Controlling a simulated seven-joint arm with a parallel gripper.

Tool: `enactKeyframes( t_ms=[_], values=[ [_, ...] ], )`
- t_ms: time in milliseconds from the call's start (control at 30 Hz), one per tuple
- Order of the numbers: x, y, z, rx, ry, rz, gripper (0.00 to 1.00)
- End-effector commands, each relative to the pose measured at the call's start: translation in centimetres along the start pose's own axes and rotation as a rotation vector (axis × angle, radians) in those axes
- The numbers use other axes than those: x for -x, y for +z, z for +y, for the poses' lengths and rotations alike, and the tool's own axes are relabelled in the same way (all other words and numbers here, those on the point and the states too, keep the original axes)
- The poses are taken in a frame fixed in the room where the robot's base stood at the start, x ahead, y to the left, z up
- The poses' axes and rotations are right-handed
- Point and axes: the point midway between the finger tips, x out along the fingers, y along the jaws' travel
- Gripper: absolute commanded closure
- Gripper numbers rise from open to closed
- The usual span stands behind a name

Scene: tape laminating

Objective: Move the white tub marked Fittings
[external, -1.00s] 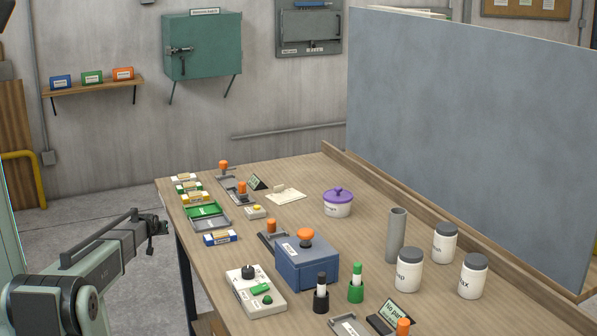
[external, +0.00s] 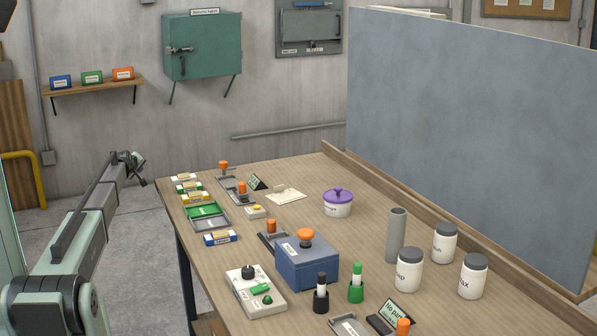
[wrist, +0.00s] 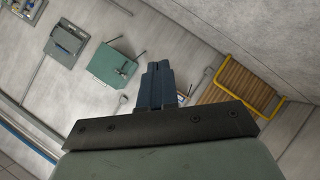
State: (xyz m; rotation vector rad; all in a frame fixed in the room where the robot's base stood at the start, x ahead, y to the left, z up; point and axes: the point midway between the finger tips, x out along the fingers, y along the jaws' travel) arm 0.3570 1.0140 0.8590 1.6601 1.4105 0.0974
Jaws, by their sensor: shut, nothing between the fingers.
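A white tub with a purple knobbed lid (external: 338,203) stands upright on the far middle part of the bench. Its label is too small to read surely. Three white jars with grey lids, a left one (external: 409,270), a back one (external: 445,243) and a right one (external: 472,276), stand at the right; their labels show only in part. My gripper (external: 143,182) is off the bench's left edge, well away from all of them. In the wrist view its dark blue fingers (wrist: 158,70) are together and empty, with no tub in sight.
A grey upright tube (external: 396,235) stands between the tub and the jars. A blue box with an orange knob (external: 306,265) and a control box (external: 255,292) fill the near middle. A grey panel (external: 470,130) borders the right side. Small trays (external: 204,211) line the left edge.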

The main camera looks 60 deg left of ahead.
Motion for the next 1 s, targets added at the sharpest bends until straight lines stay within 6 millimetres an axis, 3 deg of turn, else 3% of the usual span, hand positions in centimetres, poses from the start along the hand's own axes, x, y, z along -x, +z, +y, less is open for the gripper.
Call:
enactKeyframes(
  t_ms=[167,433,767,1000],
  values=[
    [0.6,-0.6,6.1,-0.057,-0.006,-0.037,1.00],
    [3.8,-1.8,18.4,-0.175,-0.043,-0.100,1.00],
    [8.5,-3.0,28.8,-0.264,-0.095,-0.133,1.00],
    [9.3,8.2,33.0,-0.230,-0.165,-0.347,1.00]
  ],
)
